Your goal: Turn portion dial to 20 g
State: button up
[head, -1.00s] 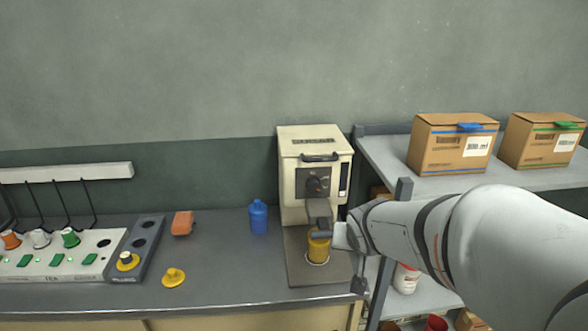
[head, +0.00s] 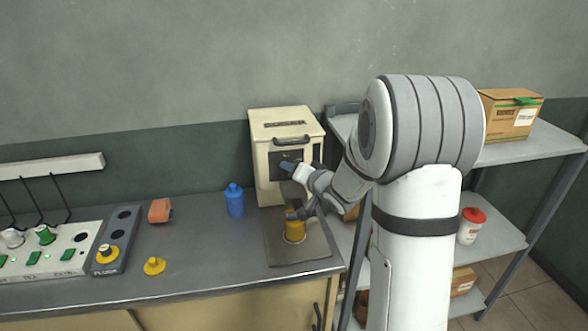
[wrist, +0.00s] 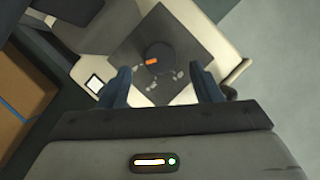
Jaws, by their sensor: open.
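The portion dial (wrist: 158,56) is a round dark knob with an orange mark, set on a dark square panel (wrist: 190,42) with small markings around it that I cannot read. In the wrist view it lies ahead of and between the two open fingers of my gripper (wrist: 164,88), which do not touch it. In the head view the cream machine (head: 282,120) stands at the back of the counter. My gripper (head: 288,166) is in front of its panel and hides the dial there. A yellow cup (head: 294,232) stands on the machine's base plate (head: 315,245), below my gripper.
A blue bottle (head: 234,201) stands left of the machine. A shelf (head: 500,152) with a cardboard box (head: 512,115) stands at right. The counter's front middle is clear.

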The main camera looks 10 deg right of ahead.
jog(key=shift+x, duration=1.45)
jog(key=shift+c, duration=0.4)
